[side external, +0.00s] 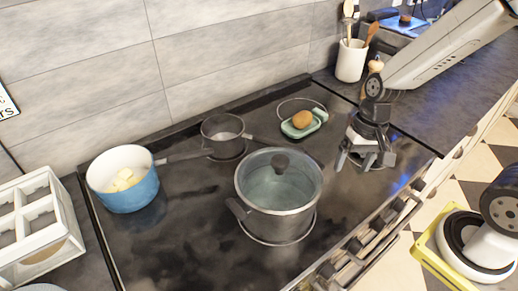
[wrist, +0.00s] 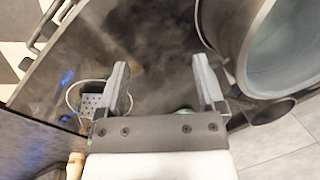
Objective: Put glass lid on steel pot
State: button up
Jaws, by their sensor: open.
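The steel pot (side external: 279,224) stands on the front middle of the dark cooktop, with a handle at its left side. The glass lid (side external: 262,180) lies across the pot's mouth, its dark knob near the back rim in this view. The lid looks seated, but I cannot tell if it is fully level. My gripper (side external: 366,162) is to the right of the pot, above the cooktop, pointing down, apart from lid and pot. In the wrist view my gripper (wrist: 165,83) has its fingers spread with nothing between them. The pot (wrist: 240,45) fills the upper right there, partly cut off.
A blue pot (side external: 128,197) with pale yellow pieces and a small dark saucepan (side external: 223,143) stand behind and left. A green dish (side external: 301,130) holds a brown item. A utensil crock (side external: 350,61) stands at the back right. The cooktop between gripper and pot is clear.

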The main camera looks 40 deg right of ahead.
jog(key=shift+w+d+r+n+t+h, duration=0.15)
jog(key=shift+n+t+h, duration=0.25)
jog(key=shift+n, duration=0.55)
jog(key=shift+w+d+r+n+t+h, duration=0.15)
jog(key=shift+d+n+t+h, duration=0.3)
jog(key=shift+n, duration=0.45)
jog(key=shift+w+d+n+t+h, duration=0.1)
jog(key=shift+w+n+t+h, duration=0.15)
jog(key=shift+n+t, duration=0.5)
